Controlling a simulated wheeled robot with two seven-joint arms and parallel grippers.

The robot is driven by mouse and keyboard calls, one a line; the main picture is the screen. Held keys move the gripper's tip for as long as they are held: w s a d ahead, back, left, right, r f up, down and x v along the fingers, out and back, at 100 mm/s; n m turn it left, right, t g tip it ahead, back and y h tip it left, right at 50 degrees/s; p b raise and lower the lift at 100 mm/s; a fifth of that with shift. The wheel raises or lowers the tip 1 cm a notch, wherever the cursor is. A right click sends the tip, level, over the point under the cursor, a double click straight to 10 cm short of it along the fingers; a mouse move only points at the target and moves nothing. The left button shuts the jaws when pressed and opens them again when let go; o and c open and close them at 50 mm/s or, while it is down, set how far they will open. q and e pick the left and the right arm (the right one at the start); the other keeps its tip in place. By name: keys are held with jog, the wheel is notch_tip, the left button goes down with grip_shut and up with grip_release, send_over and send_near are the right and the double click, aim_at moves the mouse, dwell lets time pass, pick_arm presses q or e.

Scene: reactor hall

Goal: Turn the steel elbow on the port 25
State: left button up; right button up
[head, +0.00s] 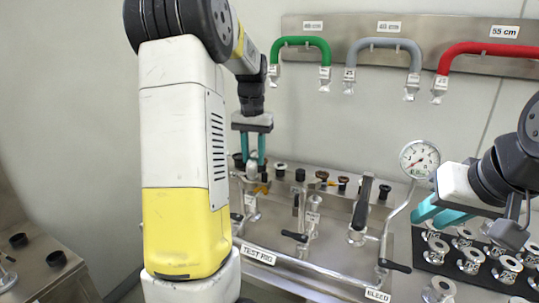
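My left gripper (252,166) points down at the back left of the test rig, its two teal fingers apart. A small steel fitting (252,169), perhaps the elbow, shows between and just below the fingertips. I cannot tell whether the fingers touch it. No port number 25 is legible, and my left arm hides part of the rig's left side. My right gripper (432,214) is at the right beside the gauge, teal fingers apart and nothing visible between them.
The steel test rig (330,271) carries valves with black handles and a pressure gauge (420,159) on a bent pipe. A black mat (428,257) with several steel fittings lies at the right. Green (300,42), grey (384,44) and red (490,49) hoses hang on the wall.

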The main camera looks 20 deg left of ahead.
pick_arm(q)
grip_shut()
jog(key=shift+a+n, duration=0.2)
jog(key=shift+n, duration=1.2)
jog(key=shift+n, duration=0.5)
jog(key=shift+s+a+n, duration=0.1)
jog(key=shift+a+n, duration=0.1)
jog(key=shift+n, duration=0.6)
jog(key=shift+s+a+n, duration=0.1)
jog(key=shift+a+n, duration=0.05)
jog(key=shift+n, duration=1.15)
